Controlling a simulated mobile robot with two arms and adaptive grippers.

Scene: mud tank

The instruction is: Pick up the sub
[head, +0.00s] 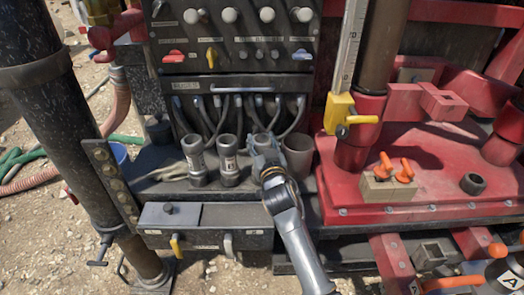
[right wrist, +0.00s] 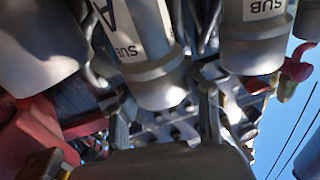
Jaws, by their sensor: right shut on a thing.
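Several grey metal subs stand upright in a row on the dark shelf. The far left sub (head: 193,160) and the one beside it (head: 228,160) stand free of my gripper. My right gripper (head: 264,158) is at the third place in the row, shut on a sub. In the right wrist view the held sub (right wrist: 158,80) has a white label reading "SUB A" and sits between the two fingers. Another labelled sub (right wrist: 255,40) hangs in view to its right. In the head view my gripper hides much of the held sub. My left gripper is not in view.
A control panel (head: 235,35) with cables rises behind. A drawer unit (head: 205,222) is below the shelf. A red platform (head: 420,190) with a wooden block (head: 388,188) lies right.

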